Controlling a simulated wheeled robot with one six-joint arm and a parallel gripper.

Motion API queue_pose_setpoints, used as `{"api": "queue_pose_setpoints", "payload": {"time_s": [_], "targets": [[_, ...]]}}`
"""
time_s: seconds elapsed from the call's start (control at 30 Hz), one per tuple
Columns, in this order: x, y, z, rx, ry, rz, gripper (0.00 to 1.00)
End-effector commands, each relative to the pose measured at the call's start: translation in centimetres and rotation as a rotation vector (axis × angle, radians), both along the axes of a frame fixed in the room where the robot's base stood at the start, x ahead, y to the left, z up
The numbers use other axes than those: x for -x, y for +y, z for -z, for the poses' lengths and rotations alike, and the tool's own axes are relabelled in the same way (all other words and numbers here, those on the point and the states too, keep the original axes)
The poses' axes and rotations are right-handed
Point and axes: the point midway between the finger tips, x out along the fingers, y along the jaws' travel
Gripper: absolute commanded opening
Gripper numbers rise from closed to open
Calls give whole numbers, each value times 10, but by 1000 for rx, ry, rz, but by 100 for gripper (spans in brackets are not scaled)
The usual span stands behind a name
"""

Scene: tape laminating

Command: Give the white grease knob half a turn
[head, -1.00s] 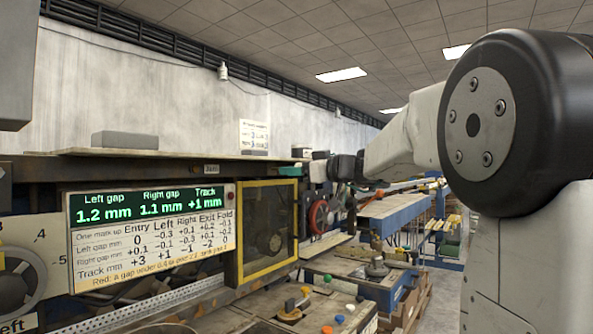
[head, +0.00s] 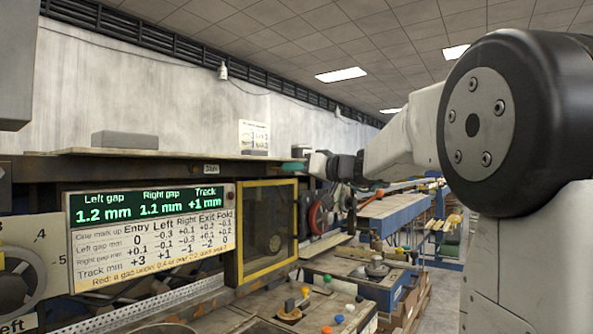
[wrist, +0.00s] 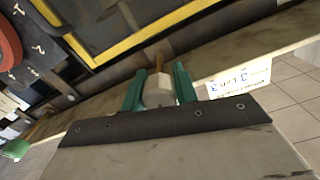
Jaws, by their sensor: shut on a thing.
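The white grease knob (wrist: 158,90) sits between the green fingers of my gripper (wrist: 158,82) in the wrist view. The fingers are shut on its two sides. A thin brownish stem shows just beyond the knob. In the head view my gripper (head: 293,167) is at the far end of my arm, by the upper right end of the machine, with a green finger showing. The knob cannot be made out there.
A yellow-framed guard (head: 268,230) stands left of and below my gripper. A long shelf (head: 130,154) runs along the machine top. A red handwheel (head: 315,214) is below my gripper. A bench with coloured knobs (head: 330,310) lies lower down.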

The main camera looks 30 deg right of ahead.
Motion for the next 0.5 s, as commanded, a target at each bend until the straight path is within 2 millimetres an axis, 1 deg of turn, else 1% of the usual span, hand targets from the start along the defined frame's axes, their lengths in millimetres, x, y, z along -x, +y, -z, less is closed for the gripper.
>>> {"api": "queue_pose_setpoints", "payload": {"time_s": [0.3, 0.33, 0.37, 0.4, 0.5], "targets": [[0, 0, 0, -12, 5, 1, 6], [0, 0, 0, -12, 5, 1, 37], [0, 0, 0, -12, 5, 1, 45], [0, 0, 0, -11, 4, 1, 51], [0, 0, 0, -11, 4, 1, 51]]}}
